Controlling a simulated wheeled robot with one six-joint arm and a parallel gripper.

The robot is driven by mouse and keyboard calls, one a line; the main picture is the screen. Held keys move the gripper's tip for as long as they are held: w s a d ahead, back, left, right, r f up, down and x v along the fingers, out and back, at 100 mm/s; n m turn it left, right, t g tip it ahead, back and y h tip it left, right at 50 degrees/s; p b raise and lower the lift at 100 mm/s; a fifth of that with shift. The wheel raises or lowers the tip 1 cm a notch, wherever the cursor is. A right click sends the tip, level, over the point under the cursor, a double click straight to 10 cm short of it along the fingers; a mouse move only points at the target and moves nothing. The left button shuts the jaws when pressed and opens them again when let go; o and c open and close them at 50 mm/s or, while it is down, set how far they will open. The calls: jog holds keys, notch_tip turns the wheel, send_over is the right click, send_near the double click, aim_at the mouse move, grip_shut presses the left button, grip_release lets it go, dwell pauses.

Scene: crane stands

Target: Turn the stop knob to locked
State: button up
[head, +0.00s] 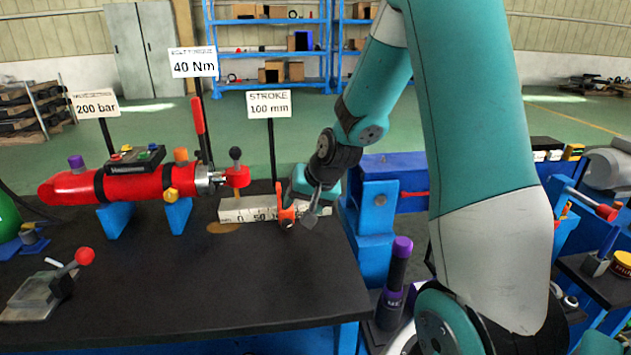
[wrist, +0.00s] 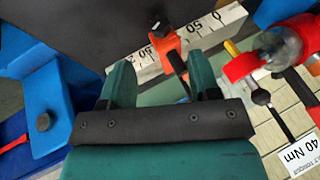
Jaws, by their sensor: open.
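The orange stop (head: 286,205) sits on the white scale bar (head: 243,214) near its right part, at the right end of the black table. In the wrist view the stop (wrist: 166,47) straddles the scale (wrist: 222,26) near the 50 mark. A dark knob (wrist: 161,27) shows on its upper end, and a dark lever-like part (wrist: 177,64) lies at its lower end. My gripper (head: 304,196) is just beside the stop in the head view. In the wrist view its green fingers (wrist: 160,75) are apart with nothing gripped. I cannot tell whether they touch the lever.
A red cylinder (head: 135,184) on blue supports lies left of the scale, its red rod end (head: 237,177) near it. The STROKE 100 mm sign (head: 269,105) stands behind the scale. A blue block (head: 378,205) is at right.

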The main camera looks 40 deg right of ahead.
jog(key=v, duration=0.8)
jog(key=shift+r+p, duration=0.2)
jog(key=shift+p, duration=0.1)
jog(key=shift+s, duration=0.1)
